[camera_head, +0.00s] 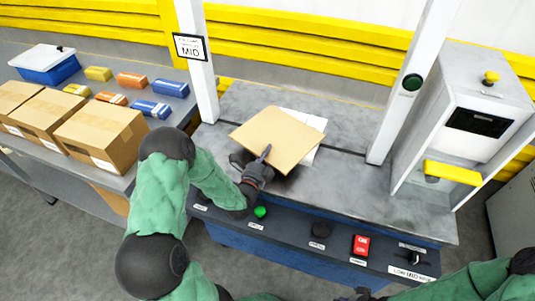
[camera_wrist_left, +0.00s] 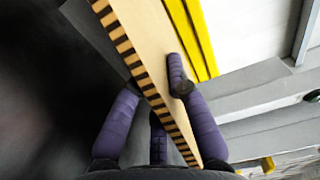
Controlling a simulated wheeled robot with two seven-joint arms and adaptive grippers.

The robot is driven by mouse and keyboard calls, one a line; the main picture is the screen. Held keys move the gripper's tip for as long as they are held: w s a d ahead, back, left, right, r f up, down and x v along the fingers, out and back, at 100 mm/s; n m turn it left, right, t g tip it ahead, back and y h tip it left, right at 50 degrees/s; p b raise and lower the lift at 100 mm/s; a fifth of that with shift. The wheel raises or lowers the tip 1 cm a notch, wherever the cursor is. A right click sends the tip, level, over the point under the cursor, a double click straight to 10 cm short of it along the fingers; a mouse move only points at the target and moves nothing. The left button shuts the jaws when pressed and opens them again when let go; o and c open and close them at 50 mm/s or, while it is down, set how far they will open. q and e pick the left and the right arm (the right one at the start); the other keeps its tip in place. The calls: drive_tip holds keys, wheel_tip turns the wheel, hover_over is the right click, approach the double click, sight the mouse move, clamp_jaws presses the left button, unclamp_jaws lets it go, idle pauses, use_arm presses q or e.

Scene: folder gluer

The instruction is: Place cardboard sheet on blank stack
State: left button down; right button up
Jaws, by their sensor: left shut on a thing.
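The tan cardboard sheet (camera_head: 278,137) is held over the grey machine table, with a dark shadow below its near edge. My left gripper (camera_head: 262,160) is shut on its near edge. In the left wrist view the sheet (camera_wrist_left: 143,35) shows its striped corrugated edge between the purple fingers (camera_wrist_left: 160,100). White flat material (camera_head: 311,120) shows past the sheet's far right side; the sheet covers most of it, and I cannot tell whether it is the blank stack or whether they touch. A dark part of my right gripper (camera_head: 361,294) shows at the bottom edge; its fingers are not clear.
The front panel carries a green button (camera_head: 260,212), a black knob (camera_head: 320,230) and a red switch (camera_head: 361,245). White posts (camera_head: 197,65) rise beside the table. Brown boxes (camera_head: 101,135) stand on the left bench. A yellow-barred machine (camera_head: 453,172) stands right. The table's right part is clear.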

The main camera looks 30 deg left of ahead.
use_arm(q)
drive_tip(key=shift+f, duration=0.2)
drive_tip(key=c, duration=1.2)
unclamp_jaws()
drive_tip(key=shift+r, duration=0.1)
drive_tip(key=shift+r, duration=0.15)
drive_tip(key=s, duration=0.4)
drive_tip(key=s+d+p, duration=0.1)
drive_tip(key=s, duration=0.3)
drive_tip(key=s+d, duration=0.1)
drive_tip(key=s, duration=0.3)
drive_tip(key=shift+w, duration=0.1)
